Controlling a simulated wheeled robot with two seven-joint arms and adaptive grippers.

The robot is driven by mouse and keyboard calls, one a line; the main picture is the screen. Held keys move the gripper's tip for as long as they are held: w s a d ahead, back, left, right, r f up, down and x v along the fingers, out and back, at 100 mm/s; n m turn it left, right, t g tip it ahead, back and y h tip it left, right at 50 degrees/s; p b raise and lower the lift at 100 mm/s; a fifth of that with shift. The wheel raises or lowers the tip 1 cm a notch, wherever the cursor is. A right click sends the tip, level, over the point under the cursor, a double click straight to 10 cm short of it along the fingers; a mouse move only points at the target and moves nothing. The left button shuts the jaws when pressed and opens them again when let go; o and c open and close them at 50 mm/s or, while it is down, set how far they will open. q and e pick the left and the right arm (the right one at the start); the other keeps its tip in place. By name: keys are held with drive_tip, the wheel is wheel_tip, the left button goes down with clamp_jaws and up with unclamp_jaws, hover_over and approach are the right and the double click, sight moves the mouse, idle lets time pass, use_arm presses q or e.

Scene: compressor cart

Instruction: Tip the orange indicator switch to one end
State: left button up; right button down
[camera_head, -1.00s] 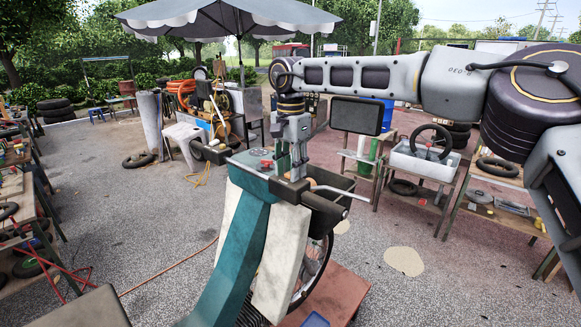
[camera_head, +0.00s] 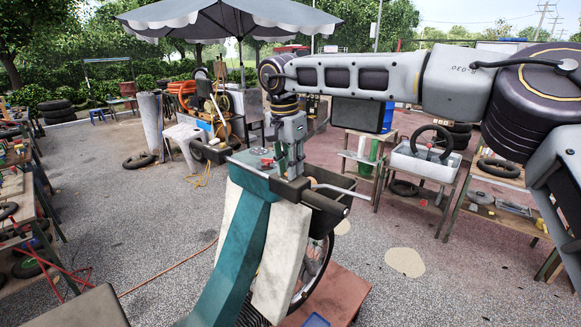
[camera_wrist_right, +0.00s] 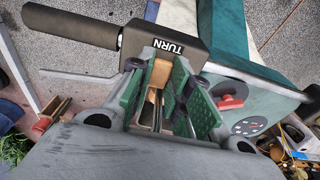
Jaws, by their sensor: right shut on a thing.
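The orange indicator switch (camera_wrist_right: 158,76) shows in the right wrist view between the green finger pads, beside a dark housing marked TURN. My right gripper (camera_wrist_right: 162,88) is shut on it, with a pad on either side. In the head view my right gripper (camera_head: 288,170) points down at the scooter's handlebar area, and its fingers hide the switch there. My left gripper is not in view.
A dark handlebar grip (camera_wrist_right: 70,24) and a grey lever (camera_wrist_right: 80,77) lie close to the fingers. A red knob (camera_wrist_right: 230,102) sits on the teal panel nearby. A white basin (camera_head: 420,163) stands on a stand to the right.

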drive_tip(key=c, duration=1.3)
unclamp_jaws()
drive_tip(key=shift+r, duration=0.1)
drive_tip(key=shift+s+a+r, duration=0.15)
drive_tip(key=shift+a+r, duration=0.05)
drive_tip(key=shift+r, duration=1.75)
drive_tip(key=shift+s+a+r, duration=0.15)
drive_tip(key=shift+s+r, duration=0.05)
drive_tip(key=shift+r, duration=1.75)
drive_tip(key=shift+s+a+r, duration=0.15)
drive_tip(key=shift+a+r, duration=0.05)
drive_tip(key=shift+r, duration=1.75)
